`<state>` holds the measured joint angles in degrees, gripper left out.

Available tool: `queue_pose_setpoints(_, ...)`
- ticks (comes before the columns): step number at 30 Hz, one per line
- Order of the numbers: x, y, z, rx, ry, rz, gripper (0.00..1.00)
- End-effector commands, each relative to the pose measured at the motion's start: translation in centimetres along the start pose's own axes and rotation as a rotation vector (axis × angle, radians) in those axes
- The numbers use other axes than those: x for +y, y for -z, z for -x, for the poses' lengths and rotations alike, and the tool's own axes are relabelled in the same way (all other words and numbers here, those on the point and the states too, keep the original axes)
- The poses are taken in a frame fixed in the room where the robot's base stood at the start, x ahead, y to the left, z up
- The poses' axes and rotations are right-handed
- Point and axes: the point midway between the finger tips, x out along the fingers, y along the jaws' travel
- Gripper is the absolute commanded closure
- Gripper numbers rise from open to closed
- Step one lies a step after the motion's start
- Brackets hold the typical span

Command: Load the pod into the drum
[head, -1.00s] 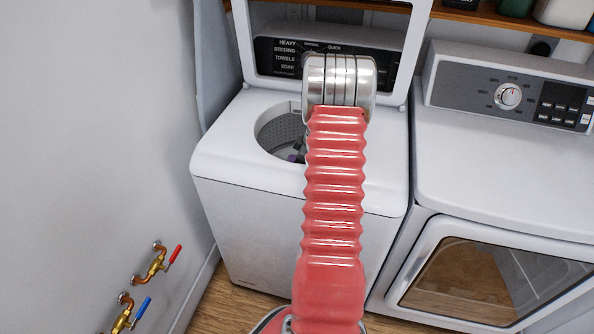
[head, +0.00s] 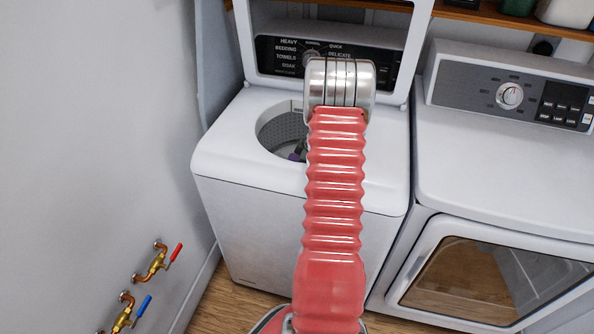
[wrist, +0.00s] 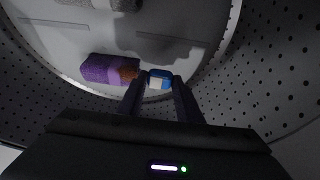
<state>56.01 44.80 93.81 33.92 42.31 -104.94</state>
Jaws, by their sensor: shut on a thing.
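The pod (wrist: 160,79) is small, blue and white, and sits between my fingertips in the wrist view. My gripper (wrist: 157,84) is shut on it, inside the perforated drum (wrist: 275,60) and above the drum floor. In the head view, the drum (head: 279,126) shows through the open top of the left washer (head: 250,220). My arm covers the right part of that opening and hides the pod and most of my gripper.
A purple block with an orange-brown end (wrist: 103,69) lies in the drum, left of my fingertips. A grey speckled thing (wrist: 105,3) is at the wrist view's top edge. The raised lid (head: 244,45) stands behind the opening. The dryer (head: 500,170) is close on the right.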

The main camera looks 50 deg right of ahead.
Motion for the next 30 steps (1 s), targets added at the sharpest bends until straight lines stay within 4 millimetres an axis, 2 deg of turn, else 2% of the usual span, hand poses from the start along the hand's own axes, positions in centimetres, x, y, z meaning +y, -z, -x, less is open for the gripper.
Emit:
queue_pose_setpoints(1,0.0,0.0,0.0,0.000,-0.001,0.000,0.89)
queue_pose_setpoints(2,0.0,0.0,0.0,0.000,-0.001,0.000,0.68)
queue_pose_setpoints(9,0.0,0.0,0.1,0.000,-0.001,0.000,0.51)
queue_pose_setpoints(20,0.1,0.1,0.4,0.001,-0.002,0.000,0.49)
queue_pose_setpoints(25,0.1,0.5,1.8,0.001,-0.003,-0.001,0.49)
queue_pose_setpoints(30,0.1,0.5,4.6,0.001,-0.004,0.000,0.49)
